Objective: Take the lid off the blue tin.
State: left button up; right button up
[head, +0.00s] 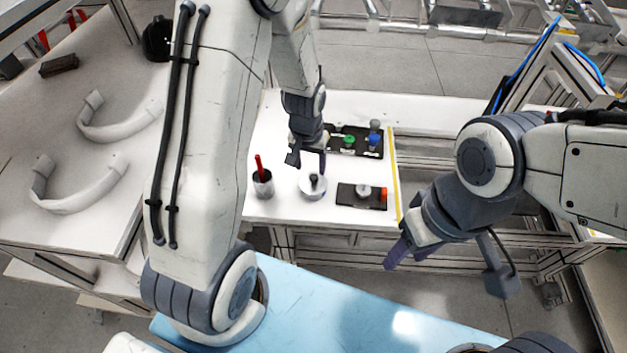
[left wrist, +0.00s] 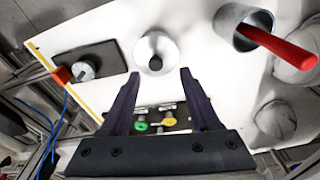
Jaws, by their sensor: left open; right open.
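A low round silver-grey tin or lid with a dark knob (head: 313,187) stands on the white table. It also shows in the left wrist view (left wrist: 156,52), just beyond my fingertips. No clearly blue tin shows; I cannot tell whether this is the named one, or where lid and body meet. My left gripper (head: 308,164) is open and empty just above and behind it, its fingers pointing down; its open fingers also show in the left wrist view (left wrist: 160,88). My right gripper (head: 447,266) is open and empty, off the table's right side.
A grey cup with a red stick (head: 262,183) stands left of the round thing. A dark plate with a grey knob and red block (head: 347,196) lies right. A black panel with green and blue knobs (head: 340,139) lies behind. White curved shells (head: 75,190) rest on the left table.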

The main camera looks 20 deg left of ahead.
aim_at(314, 177)
pick_arm(q)
jog(key=f, duration=0.3)
jog(key=shift+w+d+f+p, duration=0.2)
jog(key=shift+w+d+p, duration=0.1)
jog(key=shift+p, duration=0.1)
jog(key=shift+w+f, duration=0.1)
jog(key=shift+f, duration=0.6)
jog(key=shift+c, duration=0.3)
grip_shut()
